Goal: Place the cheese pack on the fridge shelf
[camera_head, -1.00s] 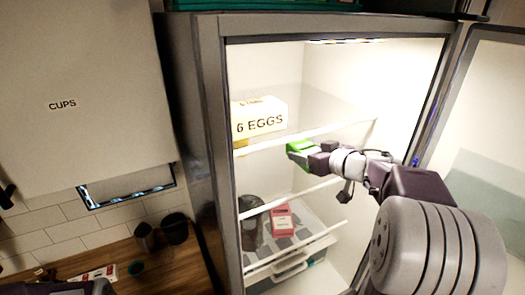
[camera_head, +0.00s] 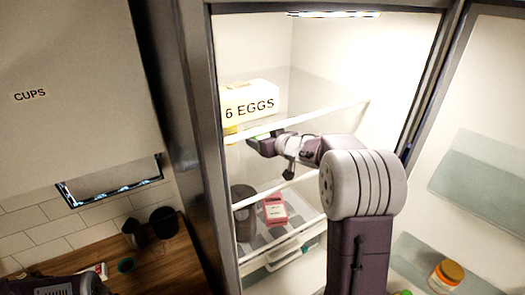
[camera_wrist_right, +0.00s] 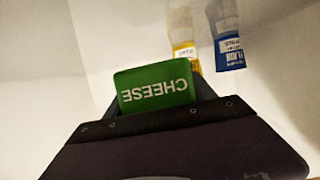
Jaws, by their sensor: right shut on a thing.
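The green cheese pack (camera_wrist_right: 155,88) is in the jaws of my right gripper, its label upside down in the right wrist view. In the head view only a green sliver of the pack (camera_head: 262,136) shows. My right gripper (camera_head: 256,144) is shut on it inside the open fridge, below and in front of the egg box. The upper fridge shelf (camera_head: 310,118) has a bright front edge near the gripper. I cannot tell whether the pack touches any shelf. Part of my left arm (camera_head: 60,287) shows at the bottom left; its gripper is out of view.
The egg box (camera_head: 250,99) stands on the upper shelf at left. A red pack (camera_head: 275,210) and a dark round container (camera_head: 243,212) are lower down. A bottle with a yellow label (camera_wrist_right: 184,50) and one with a blue label (camera_wrist_right: 229,50) show beyond the pack. The open door (camera_head: 480,130) is at right.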

